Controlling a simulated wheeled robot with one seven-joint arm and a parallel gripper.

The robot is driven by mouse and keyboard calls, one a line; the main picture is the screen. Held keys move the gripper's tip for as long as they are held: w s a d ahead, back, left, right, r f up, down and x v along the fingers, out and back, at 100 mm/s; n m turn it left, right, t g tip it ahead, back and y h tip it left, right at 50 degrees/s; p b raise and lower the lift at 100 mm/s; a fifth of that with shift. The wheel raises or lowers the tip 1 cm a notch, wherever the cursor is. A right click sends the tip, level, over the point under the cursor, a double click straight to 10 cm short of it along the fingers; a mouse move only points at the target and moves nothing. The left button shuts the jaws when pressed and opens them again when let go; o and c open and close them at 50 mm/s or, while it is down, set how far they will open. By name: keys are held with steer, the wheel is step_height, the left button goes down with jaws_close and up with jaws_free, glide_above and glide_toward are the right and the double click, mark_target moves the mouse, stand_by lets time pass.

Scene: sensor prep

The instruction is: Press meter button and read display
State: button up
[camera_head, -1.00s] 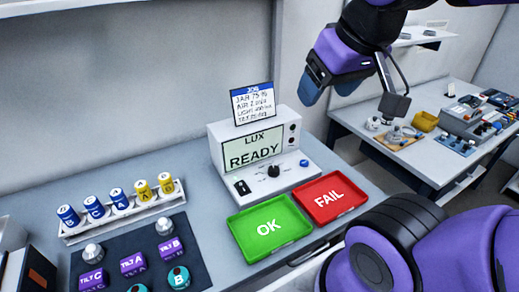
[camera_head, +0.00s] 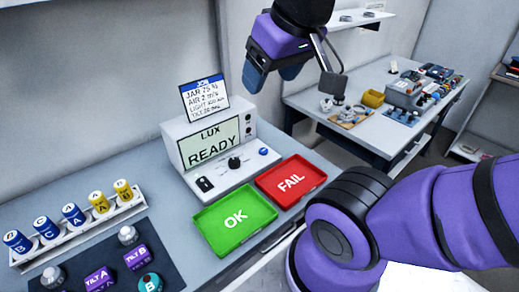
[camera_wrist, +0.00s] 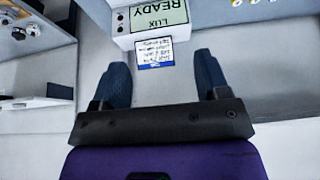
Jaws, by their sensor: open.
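The white lux meter (camera_head: 210,146) stands on the bench in the head view, and its display (camera_head: 209,145) reads "LUX READY". A blue button (camera_head: 263,152), a dark knob (camera_head: 234,163) and a black switch (camera_head: 204,184) are on its sloped front. A job card (camera_head: 204,97) stands on top. My gripper (camera_head: 273,78) is above and to the right of the meter, apart from it. In the wrist view my gripper (camera_wrist: 162,82) is open with nothing between its fingers; the meter (camera_wrist: 119,22) and card (camera_wrist: 154,53) appear upside down beyond them.
A green OK tray (camera_head: 208,229) and a red FAIL tray (camera_head: 268,190) lie before the meter. A rack (camera_head: 82,236) of labelled cylinders and a dark mat (camera_head: 171,272) with tilt pieces are at left. A second table (camera_head: 345,133) with equipment stands at the back right.

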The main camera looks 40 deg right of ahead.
steer(key=shift+c, duration=0.2)
stand_by(0.3)
jaws_close()
stand_by(1.5)
